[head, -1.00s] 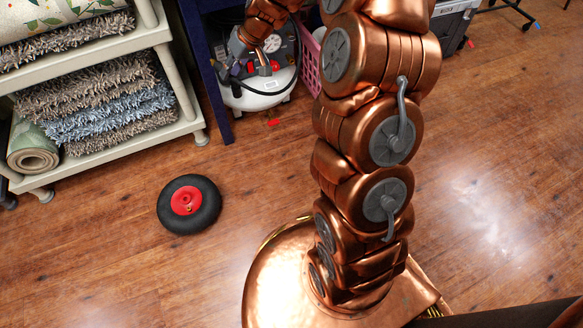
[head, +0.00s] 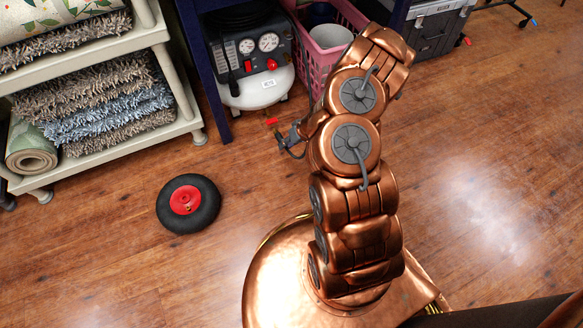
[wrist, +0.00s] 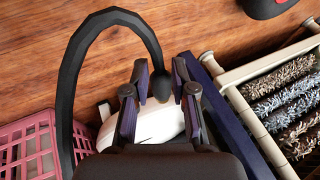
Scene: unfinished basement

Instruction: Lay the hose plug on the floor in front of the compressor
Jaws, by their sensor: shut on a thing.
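The compressor (head: 262,92), with a white tank and a dark gauge panel, stands on the floor under a dark blue frame. Its white tank (wrist: 158,126) shows partly behind my fingers in the wrist view. My gripper (head: 290,138) is low in front of the compressor, a little to its right, partly hidden by my arm. In the wrist view my gripper (wrist: 163,92) is shut on the hose plug (wrist: 162,88), the dark end of a black hose (wrist: 70,75) that arcs up from the lower left. Its height above the floor is hard to tell.
A pink crate (head: 307,68) stands right of the compressor. A black wheel with red hub (head: 188,203) lies at left, near the rug shelf (head: 180,128). Open wooden floor lies between.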

